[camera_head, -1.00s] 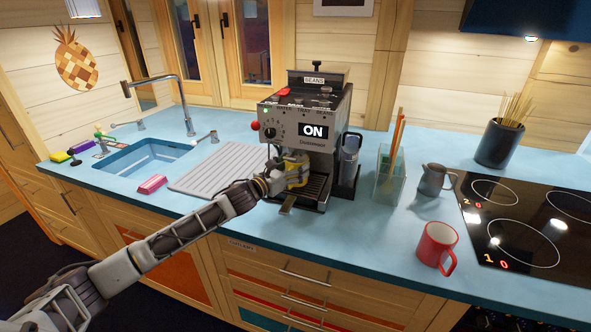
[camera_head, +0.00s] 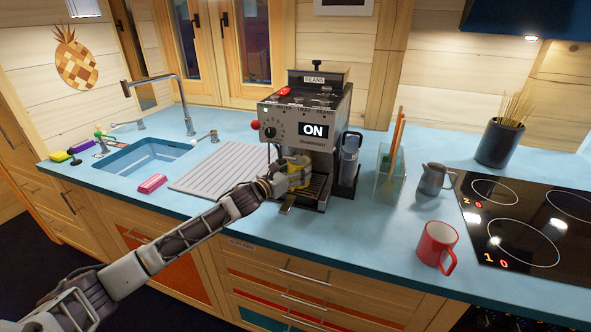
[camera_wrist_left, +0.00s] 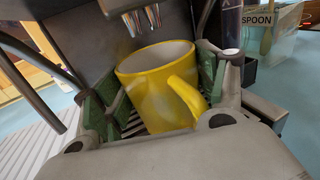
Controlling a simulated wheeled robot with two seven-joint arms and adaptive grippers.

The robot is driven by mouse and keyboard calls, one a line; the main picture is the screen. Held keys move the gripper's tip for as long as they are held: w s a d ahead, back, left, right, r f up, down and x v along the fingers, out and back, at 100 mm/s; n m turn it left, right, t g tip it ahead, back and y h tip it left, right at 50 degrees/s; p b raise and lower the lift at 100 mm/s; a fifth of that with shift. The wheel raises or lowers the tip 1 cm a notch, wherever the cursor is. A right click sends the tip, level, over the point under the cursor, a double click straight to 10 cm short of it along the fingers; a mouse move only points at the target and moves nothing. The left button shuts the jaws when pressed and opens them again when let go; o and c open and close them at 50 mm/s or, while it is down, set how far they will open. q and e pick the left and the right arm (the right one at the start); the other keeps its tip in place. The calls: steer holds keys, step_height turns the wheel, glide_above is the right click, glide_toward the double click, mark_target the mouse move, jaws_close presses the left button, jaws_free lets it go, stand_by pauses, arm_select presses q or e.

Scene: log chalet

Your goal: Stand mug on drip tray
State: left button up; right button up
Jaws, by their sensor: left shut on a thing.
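A yellow mug (camera_head: 300,178) is at the front of the coffee machine, over or on the slatted drip tray (camera_head: 318,191). My left gripper (camera_head: 290,182) is shut on it. In the left wrist view the mug (camera_wrist_left: 158,98) sits between the green-padded fingers (camera_wrist_left: 163,88), open end up and slightly tilted in the picture, with its handle toward the camera. Dark tray slats (camera_wrist_left: 134,124) show beside and below it. The mug's base is hidden, so I cannot tell whether it touches the tray. My right gripper is out of view.
The coffee machine (camera_head: 301,112), reading ON, rises right behind the mug; its spouts (camera_wrist_left: 140,18) hang close above. A clear cutlery holder (camera_head: 390,174), grey pitcher (camera_head: 432,179) and red mug (camera_head: 436,246) stand to the right. A ribbed draining board (camera_head: 212,172) lies left.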

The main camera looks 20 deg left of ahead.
arm_select(q)
steer(key=o, duration=1.2)
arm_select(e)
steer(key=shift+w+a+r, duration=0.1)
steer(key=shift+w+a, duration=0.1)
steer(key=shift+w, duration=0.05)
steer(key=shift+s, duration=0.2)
